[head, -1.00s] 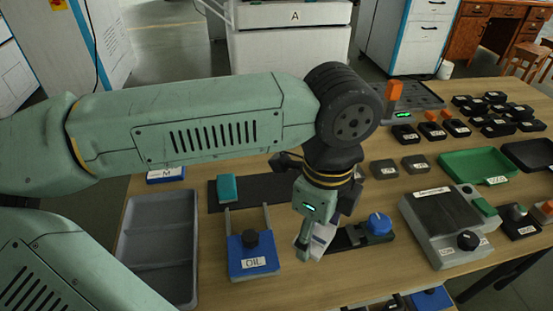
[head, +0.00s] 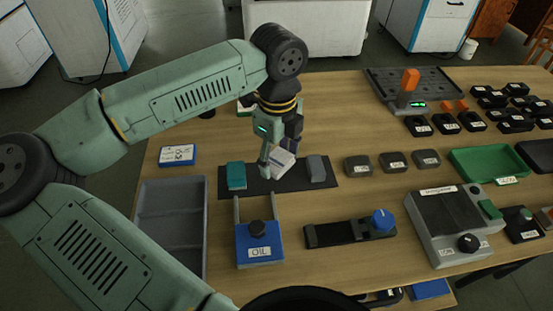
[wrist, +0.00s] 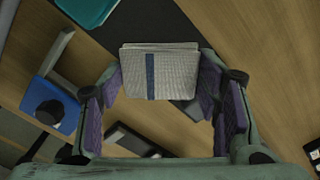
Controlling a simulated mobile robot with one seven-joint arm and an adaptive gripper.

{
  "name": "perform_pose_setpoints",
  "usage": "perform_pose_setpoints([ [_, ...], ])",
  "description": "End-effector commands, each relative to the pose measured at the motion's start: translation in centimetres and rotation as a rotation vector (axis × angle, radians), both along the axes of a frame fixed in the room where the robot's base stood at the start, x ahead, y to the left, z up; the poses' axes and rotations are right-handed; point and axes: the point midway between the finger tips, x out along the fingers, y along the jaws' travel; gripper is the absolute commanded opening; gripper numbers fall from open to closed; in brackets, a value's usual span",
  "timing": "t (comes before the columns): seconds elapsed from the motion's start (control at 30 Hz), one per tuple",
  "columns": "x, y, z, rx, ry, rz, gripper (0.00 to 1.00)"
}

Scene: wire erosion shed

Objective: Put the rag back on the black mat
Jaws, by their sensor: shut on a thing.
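The rag (head: 281,163) is a folded whitish cloth; in the wrist view the rag (wrist: 160,74) shows a dark blue stripe and sits between the fingers. My gripper (head: 272,165) is shut on it; it also shows in the wrist view (wrist: 163,95). In the head view the rag is over the middle of the black mat (head: 208,186), tilted. I cannot tell whether it touches the mat. Part of the mat (wrist: 180,22) shows beyond the rag in the wrist view.
A teal block (head: 236,176) stands on the mat's left part and a grey block (head: 317,169) on its right part. The blue OIL holder (head: 259,246) stands in front, with upright posts. A black fixture with a blue knob (head: 380,221) lies front right. A grey tray (head: 172,215) is at left.

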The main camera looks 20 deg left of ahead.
Motion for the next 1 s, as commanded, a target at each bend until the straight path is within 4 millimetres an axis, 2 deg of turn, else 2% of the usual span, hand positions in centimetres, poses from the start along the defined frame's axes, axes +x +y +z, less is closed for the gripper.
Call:
perform_pose_setpoints([
  [0.13,0.3,0.3,-0.7,-0.001,0.003,-0.002,0.32],
  [0.37,0.3,0.3,-3.4,-0.001,0.001,-0.001,0.32],
  [0.83,0.3,0.3,-4.1,0.001,0.000,0.000,0.32],
  [0.87,0.3,0.3,-4.0,0.000,0.000,0.000,0.59],
  [1.0,0.3,0.3,-3.9,0.000,0.000,0.000,0.69],
])
